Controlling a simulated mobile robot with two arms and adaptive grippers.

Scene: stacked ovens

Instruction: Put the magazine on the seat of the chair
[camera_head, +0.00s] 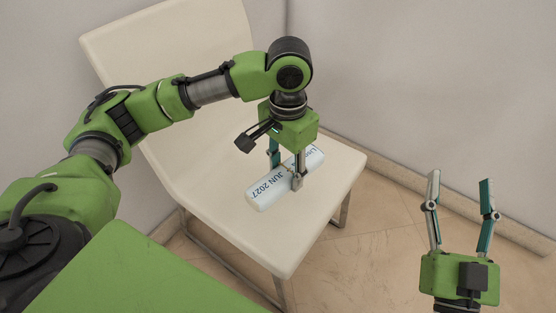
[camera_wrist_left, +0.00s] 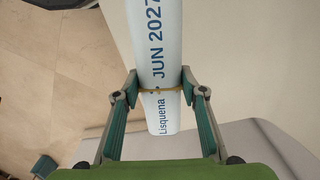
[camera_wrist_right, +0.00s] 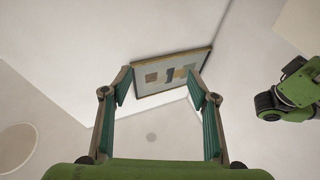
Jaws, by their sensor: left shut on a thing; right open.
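The magazine (camera_head: 268,190) is a rolled white tube with blue "JUN 2027" lettering. My left gripper (camera_head: 286,172) is shut on it from above, over the seat of the cream chair (camera_head: 290,235). In the left wrist view the magazine (camera_wrist_left: 155,50) lies between both fingers (camera_wrist_left: 158,92), with a thin yellowish band around it there. Whether its underside touches the seat, I cannot tell. My right gripper (camera_head: 459,205) is open and empty, to the right of the chair, with its fingers pointing up.
The chair's tall backrest (camera_head: 130,50) rises at the left behind my left arm. A pale wall (camera_head: 430,80) stands behind, above a tiled floor (camera_head: 370,260). In the right wrist view a framed picture (camera_wrist_right: 170,75) hangs on a wall. The seat around the magazine is clear.

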